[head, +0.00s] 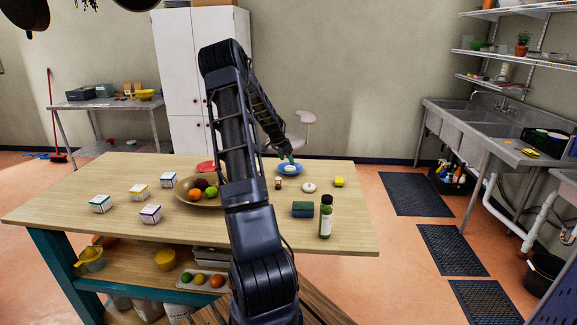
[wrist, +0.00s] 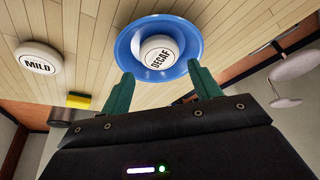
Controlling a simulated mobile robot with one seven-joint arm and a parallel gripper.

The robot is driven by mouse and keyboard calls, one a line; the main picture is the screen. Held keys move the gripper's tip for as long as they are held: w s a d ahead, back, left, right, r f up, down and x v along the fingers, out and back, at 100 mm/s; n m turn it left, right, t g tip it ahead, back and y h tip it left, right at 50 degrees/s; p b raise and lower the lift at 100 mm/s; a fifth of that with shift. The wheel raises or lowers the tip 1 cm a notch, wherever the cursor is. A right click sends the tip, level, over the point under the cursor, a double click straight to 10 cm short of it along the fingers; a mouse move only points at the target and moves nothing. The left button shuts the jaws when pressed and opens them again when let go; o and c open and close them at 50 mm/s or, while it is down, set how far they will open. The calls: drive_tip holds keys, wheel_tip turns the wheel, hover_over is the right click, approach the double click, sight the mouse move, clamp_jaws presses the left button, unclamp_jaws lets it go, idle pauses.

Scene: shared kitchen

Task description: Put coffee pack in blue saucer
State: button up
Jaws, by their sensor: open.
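A round white coffee pack labelled DECAF (wrist: 158,55) lies inside the blue saucer (wrist: 126,48) in the wrist view. In the head view the blue saucer (head: 281,168) is near the table's far edge with the white pack (head: 290,168) in it. My gripper (wrist: 160,85) is open, its two green fingers apart on either side of the saucer's near rim, with nothing held between them. In the head view my gripper (head: 288,158) is over the saucer. A second white pack labelled MILD (wrist: 37,58) lies on the bare table, also seen in the head view as a white disc (head: 309,187).
A small jar (head: 278,184) stands near the blue saucer.

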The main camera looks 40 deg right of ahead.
drive_tip(key=s+a+r+n+t+y, duration=0.1)
drive_tip(key=s+a+r+n, duration=0.1)
drive_tip(key=a+r, duration=0.75)
drive_tip(key=s+a+r+n+t+y, duration=0.1)
drive_tip(key=s+a+r+n, duration=0.15)
drive_tip(key=a+r, duration=0.7)
drive_tip(key=s+a+r+n+t+y, duration=0.1)
drive_tip(key=s+a+r+n, duration=0.15)
drive_tip(key=a, duration=0.55)
drive_tip(key=s+a+r+n+y, duration=0.1)
drive_tip(key=s+a+n, duration=0.1)
drive_tip(key=s+a, duration=0.35)
drive_tip(key=s+a+r+n+t, duration=0.1)
drive_tip(key=s+a+n, duration=0.8)
drive_tip(key=s+a, duration=1)
drive_tip(key=shift+s+a+t+y, duration=0.15)
drive_tip(key=shift+a+t+y, duration=0.15)
drive_tip(key=shift+a, duration=0.4)
